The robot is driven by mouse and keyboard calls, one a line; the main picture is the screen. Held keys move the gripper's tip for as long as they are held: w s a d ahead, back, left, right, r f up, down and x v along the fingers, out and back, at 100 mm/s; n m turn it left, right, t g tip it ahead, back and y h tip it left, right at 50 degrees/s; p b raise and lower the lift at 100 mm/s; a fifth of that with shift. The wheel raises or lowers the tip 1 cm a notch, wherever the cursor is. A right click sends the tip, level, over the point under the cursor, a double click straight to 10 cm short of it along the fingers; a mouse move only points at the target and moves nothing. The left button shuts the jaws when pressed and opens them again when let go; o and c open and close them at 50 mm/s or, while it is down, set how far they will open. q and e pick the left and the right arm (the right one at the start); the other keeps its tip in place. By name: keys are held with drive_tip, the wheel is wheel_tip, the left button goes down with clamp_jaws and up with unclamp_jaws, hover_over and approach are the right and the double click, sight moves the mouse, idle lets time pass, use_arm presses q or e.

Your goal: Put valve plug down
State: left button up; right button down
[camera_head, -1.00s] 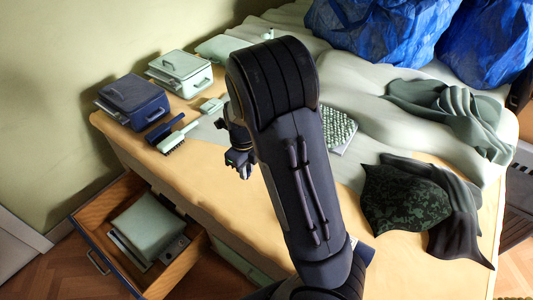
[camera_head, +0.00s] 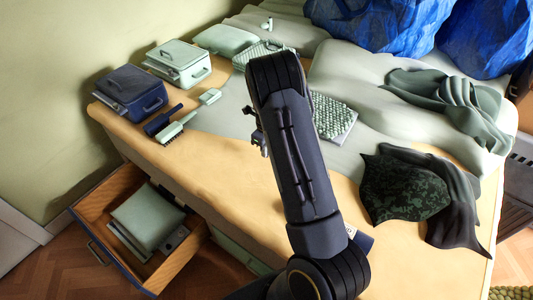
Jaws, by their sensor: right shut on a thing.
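My right gripper (camera_head: 260,140) is over the table, mostly hidden behind my own dark forearm. Only a small part of it shows at the arm's left edge. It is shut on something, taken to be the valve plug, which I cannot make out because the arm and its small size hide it. The wooden tabletop (camera_head: 235,170) is beneath and left of the gripper. I cannot tell whether the held thing touches a surface. My left gripper is not in view.
Dark blue (camera_head: 130,97) and pale green (camera_head: 179,63) boxes stand at the left, near brushes (camera_head: 176,128). A knobbly mat (camera_head: 333,115) lies right of my arm. A dark patterned cloth (camera_head: 400,190) lies at the right. An open drawer (camera_head: 180,262) juts out below.

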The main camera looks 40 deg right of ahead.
drive_tip(key=shift+f, duration=1.4)
drive_tip(key=shift+a, duration=0.1)
drive_tip(key=shift+f, duration=0.2)
drive_tip(key=c, duration=1.3)
unclamp_jaws()
drive_tip(key=shift+r, duration=0.1)
